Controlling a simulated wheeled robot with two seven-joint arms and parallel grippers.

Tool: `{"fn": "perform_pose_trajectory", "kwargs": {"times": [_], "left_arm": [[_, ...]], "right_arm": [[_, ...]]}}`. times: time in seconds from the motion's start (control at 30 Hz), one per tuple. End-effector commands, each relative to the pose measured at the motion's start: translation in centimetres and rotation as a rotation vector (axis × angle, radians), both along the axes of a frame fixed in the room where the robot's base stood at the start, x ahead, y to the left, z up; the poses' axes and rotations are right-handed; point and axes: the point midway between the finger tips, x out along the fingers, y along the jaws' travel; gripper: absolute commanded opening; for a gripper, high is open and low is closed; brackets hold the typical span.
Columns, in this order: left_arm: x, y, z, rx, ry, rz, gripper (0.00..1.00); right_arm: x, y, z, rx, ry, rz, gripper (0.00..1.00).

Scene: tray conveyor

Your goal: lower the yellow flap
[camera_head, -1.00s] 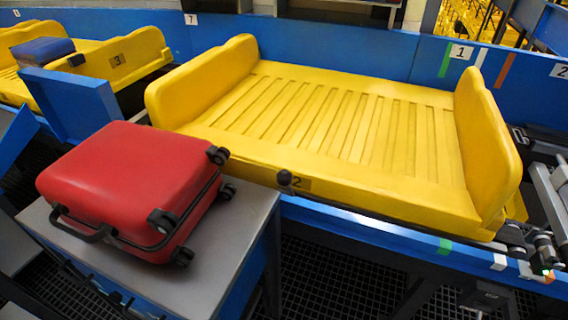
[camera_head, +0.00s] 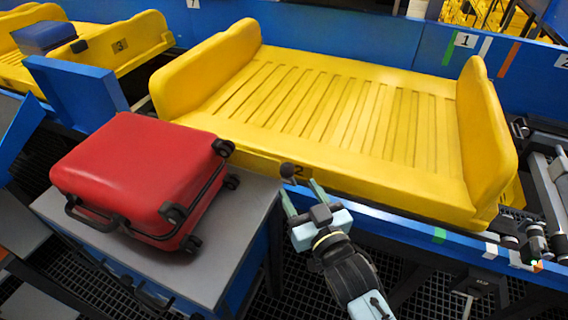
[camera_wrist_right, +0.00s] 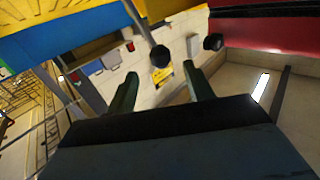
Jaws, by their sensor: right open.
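I cannot tell whether this front edge is a separate flap. My right gripper (camera_head: 303,190) is open and empty, just in front of the tray, its fingers pointing up toward the knob. In the right wrist view the knob (camera_wrist_right: 160,54) shows ahead of and between the two open fingers (camera_wrist_right: 160,75); contact cannot be told. My left gripper is out of view.
A red suitcase (camera_head: 140,178) lies on a grey-topped stand (camera_head: 235,250), left of my right gripper. Another yellow tray (camera_head: 128,45) with a blue case (camera_head: 47,38) is at far left. A blue rail (camera_head: 410,230) runs below the tray's front.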

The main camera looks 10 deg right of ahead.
Motion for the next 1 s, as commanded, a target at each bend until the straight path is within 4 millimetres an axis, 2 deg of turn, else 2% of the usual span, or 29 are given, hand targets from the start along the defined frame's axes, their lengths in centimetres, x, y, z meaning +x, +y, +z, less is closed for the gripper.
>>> {"fn": "perform_pose_trajectory", "kwargs": {"times": [0.1,0.3,0.5,0.9,0.93,1.0], "left_arm": [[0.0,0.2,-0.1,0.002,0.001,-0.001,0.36],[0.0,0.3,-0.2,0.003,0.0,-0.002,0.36],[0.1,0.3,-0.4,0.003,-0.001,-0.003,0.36],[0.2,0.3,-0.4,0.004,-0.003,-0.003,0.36],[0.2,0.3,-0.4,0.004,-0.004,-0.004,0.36],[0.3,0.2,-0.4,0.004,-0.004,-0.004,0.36]], "right_arm": [[2.5,0.5,0.1,0.0,-0.003,0.001,0.52],[6.1,1.2,0.1,0.0,-0.002,0.001,0.52],[8.5,1.7,0.0,0.0,0.0,0.001,0.52],[9.2,1.8,0.0,0.001,0.001,0.001,0.52],[9.2,1.8,0.0,0.001,0.001,0.001,0.51],[9.2,1.8,0.0,0.001,0.001,0.001,0.41]]}}
